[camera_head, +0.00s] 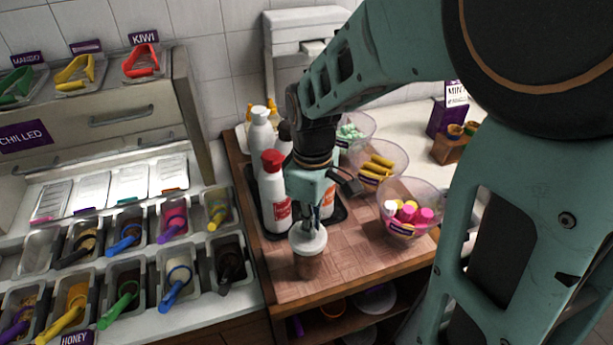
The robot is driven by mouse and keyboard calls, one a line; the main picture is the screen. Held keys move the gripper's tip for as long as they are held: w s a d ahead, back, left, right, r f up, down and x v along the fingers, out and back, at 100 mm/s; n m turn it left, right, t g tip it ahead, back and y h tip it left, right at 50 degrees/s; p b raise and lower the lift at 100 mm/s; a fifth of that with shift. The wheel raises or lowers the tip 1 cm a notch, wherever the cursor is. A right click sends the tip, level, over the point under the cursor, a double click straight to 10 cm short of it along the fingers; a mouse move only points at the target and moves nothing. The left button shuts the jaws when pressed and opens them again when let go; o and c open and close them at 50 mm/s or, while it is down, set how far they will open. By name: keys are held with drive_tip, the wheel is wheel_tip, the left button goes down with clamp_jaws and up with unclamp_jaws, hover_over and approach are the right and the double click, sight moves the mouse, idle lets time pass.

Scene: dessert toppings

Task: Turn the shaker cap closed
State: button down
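The shaker (308,262) stands upright near the front edge of the wooden counter (345,270). It has a white cap (308,238) over a brown body. My gripper (311,222) points straight down and reaches the top of the cap. The fingertips are small and partly hidden against the cap, so I cannot tell whether they are closed on it. I cannot tell the cap's turned position.
White bottles stand left of my gripper, one with a red top (272,186). Clear bowls to the right hold yellow pieces (378,160) and pink and white pieces (409,211). Topping bins with coloured scoops (125,236) fill the left. Counter right of the shaker is clear.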

drive_tip(key=shift+m, duration=0.4)
drive_tip(key=m+b, duration=0.1)
drive_tip(key=m, duration=0.3)
drive_tip(key=shift+s+a+m, duration=0.1)
drive_tip(key=shift+a+m, duration=0.05)
drive_tip(key=shift+m, duration=0.15)
drive_tip(key=m, duration=0.2)
drive_tip(key=m+b, duration=0.1)
drive_tip(key=m, duration=0.2)
drive_tip(key=shift+s+a, duration=0.1)
drive_tip(key=shift+a, duration=0.1)
drive_tip(key=m, duration=0.4)
drive_tip(key=shift+a+b, duration=0.1)
drive_tip(key=shift+b, duration=0.3)
drive_tip(key=shift+a+m+b, duration=0.1)
drive_tip(key=shift+m+b, duration=0.2)
drive_tip(key=shift+m, duration=1.4)
drive_tip(key=c, duration=2)
unclamp_jaws()
drive_tip(key=shift+c, duration=0.2)
